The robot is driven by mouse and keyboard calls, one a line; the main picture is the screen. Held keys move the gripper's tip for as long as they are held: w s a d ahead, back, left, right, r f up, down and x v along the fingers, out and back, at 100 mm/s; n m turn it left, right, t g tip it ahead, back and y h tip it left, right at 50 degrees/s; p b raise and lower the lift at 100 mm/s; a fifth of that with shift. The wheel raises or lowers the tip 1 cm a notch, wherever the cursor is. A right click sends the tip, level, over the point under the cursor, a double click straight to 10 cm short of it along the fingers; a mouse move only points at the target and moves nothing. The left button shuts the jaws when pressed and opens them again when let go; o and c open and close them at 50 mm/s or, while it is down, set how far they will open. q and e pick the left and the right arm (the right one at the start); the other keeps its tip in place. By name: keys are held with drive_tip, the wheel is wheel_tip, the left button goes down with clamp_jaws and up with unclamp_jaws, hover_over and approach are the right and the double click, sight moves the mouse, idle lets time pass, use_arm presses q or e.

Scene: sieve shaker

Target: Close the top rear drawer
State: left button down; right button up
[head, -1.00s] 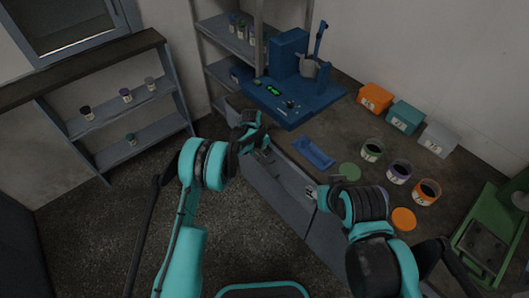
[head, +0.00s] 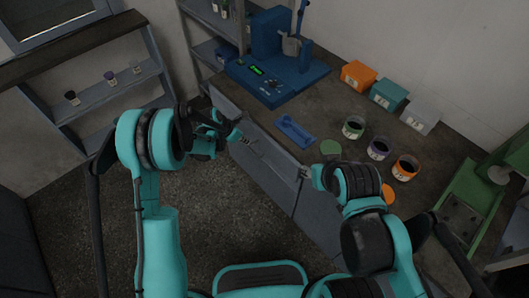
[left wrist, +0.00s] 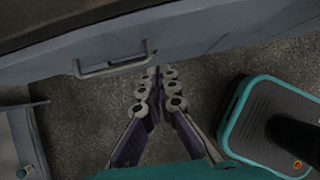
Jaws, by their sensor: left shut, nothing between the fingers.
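The bench's grey drawer fronts (head: 268,163) run along its left side in the head view. The rear one, nearest the blue shaker, shows in the left wrist view as a grey front (left wrist: 200,38) with a bar handle (left wrist: 112,64). I cannot tell how far it stands out. My left gripper (head: 243,138) is shut and empty, close to the rear front. In the left wrist view its fingertips (left wrist: 158,72) are just right of the handle, not around it. My right gripper (head: 305,172) is at the bench's front edge; its jaws are too small to read.
The blue sieve shaker (head: 272,78) stands at the bench's rear. A blue tray (head: 295,131), open jars (head: 378,148) and coloured boxes (head: 388,93) are on the bench. A green machine (head: 465,212) stands at right. Floor left of the drawers is clear.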

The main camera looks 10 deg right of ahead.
sight(274, 149)
use_arm(q)
drive_tip(key=s+t+h+b, duration=0.2)
drive_tip(key=s+b, duration=0.1)
drive_tip(key=s, duration=0.7)
drive_tip(key=shift+w+d+r+b+x, duration=0.15)
drive_tip(key=shift+d+r+b+x, duration=0.4)
drive_tip(key=shift+x, duration=1.55)
drive_tip(key=shift+w+d+r+b+x, duration=0.15)
drive_tip(key=shift+b+x, duration=0.85)
drive_tip(key=shift+x, duration=1.1)
drive_tip(key=shift+w+d+r+b+x, duration=0.15)
drive_tip(key=shift+d+r+b+x, duration=0.4)
drive_tip(key=shift+x, duration=1.55)
use_arm(e)
wheel_tip(274, 149, down, 9)
use_arm(q)
drive_tip(key=shift+a+f, duration=0.15)
use_arm(e)
drive_tip(key=shift+r, duration=0.1)
use_arm(q)
drive_tip(key=w+d, duration=0.1)
drive_tip(key=d, duration=0.1)
drive_tip(key=w+d, duration=0.1)
drive_tip(key=shift+w+d, duration=0.3)
drive_tip(key=shift+d, duration=0.1)
use_arm(e)
drive_tip(key=shift+s+a, duration=0.1)
use_arm(q)
drive_tip(key=shift+a, duration=0.1)
